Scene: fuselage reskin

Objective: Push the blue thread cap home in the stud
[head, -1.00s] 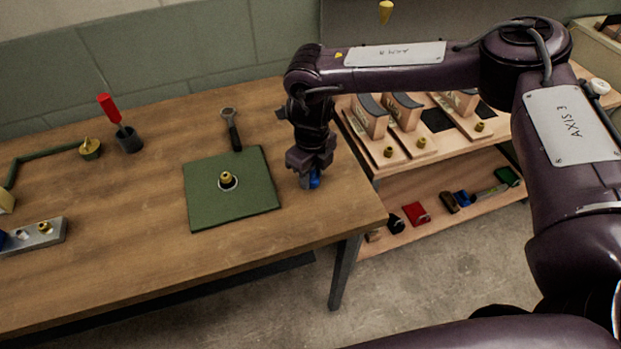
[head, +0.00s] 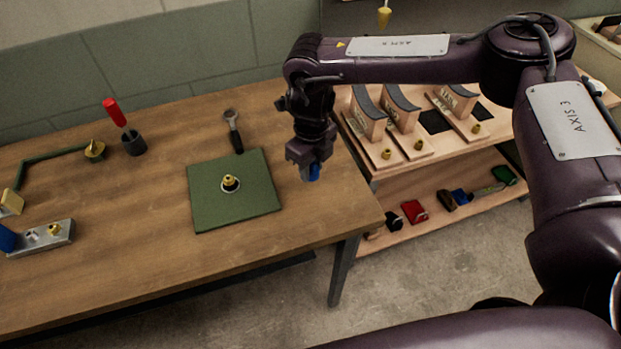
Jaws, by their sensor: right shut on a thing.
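The blue thread cap (head: 314,173) is small and mostly hidden between the fingers of my right gripper (head: 311,168). The gripper points down, shut on the cap, near the right end of the wooden table. A brass stud (head: 230,181) with a pale ring at its base stands upright on the green mat (head: 207,211). The cap is to the right of the stud and apart from it. My left gripper is not in view.
A wrench (head: 234,131) lies behind the mat. A red-handled tool (head: 115,112) stands in a dark holder further left. A metal block (head: 45,238) with a brass piece sits at the left. A shelf unit (head: 412,158) with several parts stands right of the table.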

